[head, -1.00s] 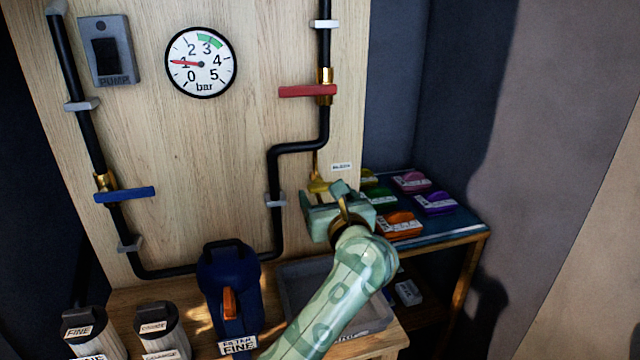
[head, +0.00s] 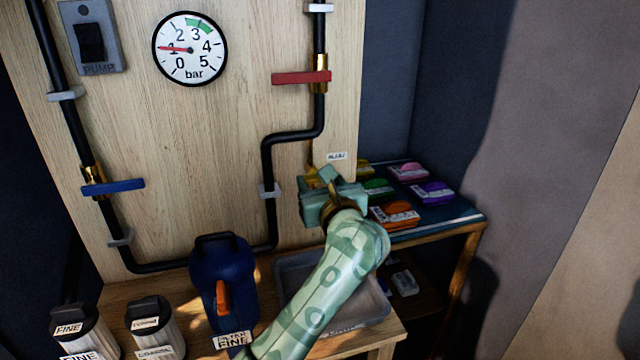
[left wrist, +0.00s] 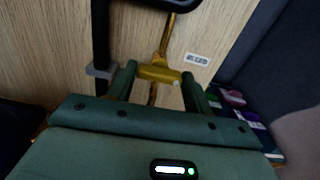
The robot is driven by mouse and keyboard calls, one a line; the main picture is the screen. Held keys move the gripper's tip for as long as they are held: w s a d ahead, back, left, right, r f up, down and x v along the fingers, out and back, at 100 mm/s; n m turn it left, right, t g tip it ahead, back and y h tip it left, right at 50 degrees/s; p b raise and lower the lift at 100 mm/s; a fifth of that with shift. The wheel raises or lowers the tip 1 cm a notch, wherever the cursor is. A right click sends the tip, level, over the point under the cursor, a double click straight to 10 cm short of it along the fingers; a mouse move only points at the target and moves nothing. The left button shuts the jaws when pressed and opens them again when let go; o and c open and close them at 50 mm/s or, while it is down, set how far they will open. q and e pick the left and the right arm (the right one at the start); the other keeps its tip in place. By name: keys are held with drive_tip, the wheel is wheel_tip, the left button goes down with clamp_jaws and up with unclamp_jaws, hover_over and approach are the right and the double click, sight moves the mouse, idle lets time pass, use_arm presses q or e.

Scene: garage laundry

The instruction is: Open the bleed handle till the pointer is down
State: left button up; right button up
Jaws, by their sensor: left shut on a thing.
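The yellow bleed handle (left wrist: 158,73) sits on a thin brass pipe beside the BLEED label (left wrist: 197,59) in the left wrist view. My left gripper (left wrist: 160,80) is shut on it, one finger at each end. In the head view my left gripper (head: 322,188) covers most of the handle; only a bit of yellow shows above it. The round pressure gauge (head: 190,48) has its red pointer lying nearly level to the left, at about 1 bar. My right gripper is not in view.
The red valve handle (head: 300,78) and blue valve handle (head: 113,187) both lie crosswise to their black pipes. A blue filter housing (head: 222,280) and a grey tray (head: 295,270) stand below. Colored packs (head: 396,214) lie on the side shelf at right.

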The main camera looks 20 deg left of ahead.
use_arm(q)
drive_tip(key=n+b, duration=0.2)
drive_tip(key=shift+f+n, duration=0.3)
drive_tip(key=shift+f, duration=0.1)
drive_tip(key=n+b, duration=0.3)
drive_tip(key=shift+r, duration=0.1)
drive_tip(key=shift+r+n+b, duration=0.1)
drive_tip(key=shift+n+b, duration=0.3)
drive_tip(key=shift+n, duration=0.1)
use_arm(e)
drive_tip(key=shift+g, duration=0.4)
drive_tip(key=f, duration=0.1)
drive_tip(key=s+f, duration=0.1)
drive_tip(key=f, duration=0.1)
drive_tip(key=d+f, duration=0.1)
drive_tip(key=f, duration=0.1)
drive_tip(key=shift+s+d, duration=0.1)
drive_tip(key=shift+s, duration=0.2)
use_arm(q)
drive_tip(key=o, duration=1)
drive_tip(key=shift+r, duration=0.1)
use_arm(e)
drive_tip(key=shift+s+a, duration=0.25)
use_arm(q)
drive_tip(key=shift+s, duration=0.15)
